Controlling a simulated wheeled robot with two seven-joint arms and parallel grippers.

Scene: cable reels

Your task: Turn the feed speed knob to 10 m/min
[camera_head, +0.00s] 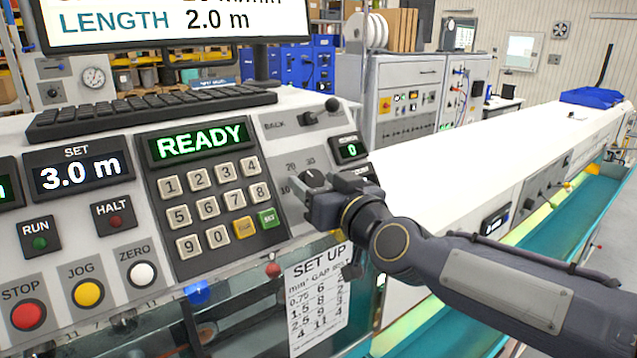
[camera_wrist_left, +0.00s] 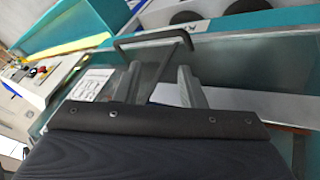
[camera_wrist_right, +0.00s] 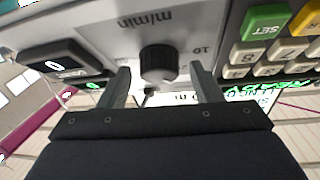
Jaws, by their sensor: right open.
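The feed speed knob (camera_head: 314,178) is a dark round knob on the sloped grey panel, with 10, 20 and 30 printed around it. My right gripper (camera_head: 324,197) is at the knob and partly covers it. In the right wrist view the black knob (camera_wrist_right: 158,63) sits between the open fingers of my right gripper (camera_wrist_right: 160,75), with gaps on both sides; "m/min" and "10" show beside it. I cannot tell its pointer's setting. My left gripper (camera_wrist_left: 160,75) shows only in its wrist view, fingers apart, near a dark bent bar (camera_wrist_left: 155,38).
A keypad (camera_head: 217,205) under a READY display (camera_head: 200,141) is left of the knob. Another small knob (camera_head: 308,118) and a green-digit display (camera_head: 350,150) are close by. A SET UP sheet (camera_head: 318,300) hangs below. A keyboard (camera_head: 150,110) lies behind.

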